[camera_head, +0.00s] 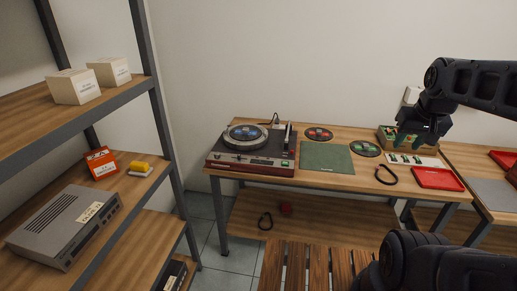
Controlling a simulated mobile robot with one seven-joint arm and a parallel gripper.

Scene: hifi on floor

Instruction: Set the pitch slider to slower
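A turntable (268,164) with a dark red front and a dark top stands at the left end of the wooden table. A blue-labelled record lies on its platter (246,134). The tonearm is on the right of its deck. The pitch slider is too small to make out, so I cannot tell its setting. My gripper (408,141) hangs at the upper right, over or in front of the box at the back right of the table, well to the right of the turntable. Its fingers are dark and small, and I cannot tell whether they are open.
The table also bears a green mat (326,157), two loose records (318,134) (365,149), a box (388,132), a black cable loop (386,176) and a red tray (437,179). A shelf rack (160,110) stands left. A slatted wooden surface (310,265) is in front.

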